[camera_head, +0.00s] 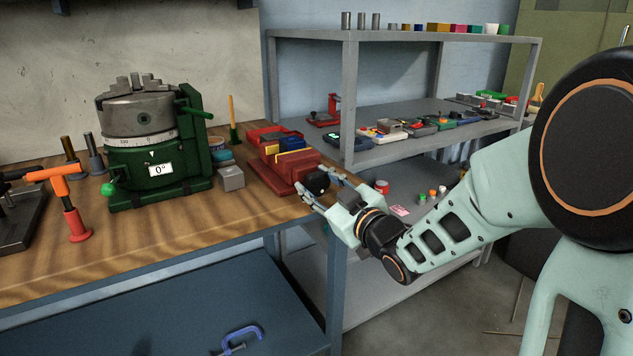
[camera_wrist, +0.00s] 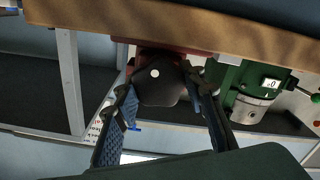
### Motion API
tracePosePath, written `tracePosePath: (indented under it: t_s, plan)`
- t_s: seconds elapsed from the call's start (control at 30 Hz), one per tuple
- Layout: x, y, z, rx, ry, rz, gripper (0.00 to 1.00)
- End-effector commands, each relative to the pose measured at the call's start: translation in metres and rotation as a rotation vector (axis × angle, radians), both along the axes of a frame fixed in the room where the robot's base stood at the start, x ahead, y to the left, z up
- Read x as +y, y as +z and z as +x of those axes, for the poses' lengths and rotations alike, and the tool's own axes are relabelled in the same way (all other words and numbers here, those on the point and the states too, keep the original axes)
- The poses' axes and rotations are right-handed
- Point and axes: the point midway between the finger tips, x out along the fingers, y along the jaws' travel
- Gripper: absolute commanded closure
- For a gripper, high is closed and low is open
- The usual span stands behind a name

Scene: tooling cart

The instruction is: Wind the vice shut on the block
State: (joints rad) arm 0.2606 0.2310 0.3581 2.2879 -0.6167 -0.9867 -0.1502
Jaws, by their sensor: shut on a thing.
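The red vice (camera_head: 281,175) stands near the right end of the wooden bench. A blue piece (camera_head: 291,142) and a yellow piece (camera_head: 296,152) show between its red parts; I cannot tell which is the block or whether the jaws touch it. A dark knob (camera_head: 317,183) sits at the vice's near right end. My gripper (camera_head: 319,186) is shut on this knob, with a finger on each side. In the wrist view the knob (camera_wrist: 163,85) bears a white dot and lies between my gripper's fingers (camera_wrist: 160,92). The vice is mostly hidden there.
A green rotary table (camera_head: 158,165) with a chuck stands left of the vice, with a small grey block (camera_head: 231,178) between them. A grey shelf (camera_head: 400,150) with small items stands behind right. The bench front is clear.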

Motion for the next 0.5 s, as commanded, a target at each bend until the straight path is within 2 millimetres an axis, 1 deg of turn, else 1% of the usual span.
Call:
tracePosePath:
  t_s: [0.5]
  plan:
    - [-0.0013, 0.003, 0.0007, 0.251, 0.0, 0.371, 0.87]
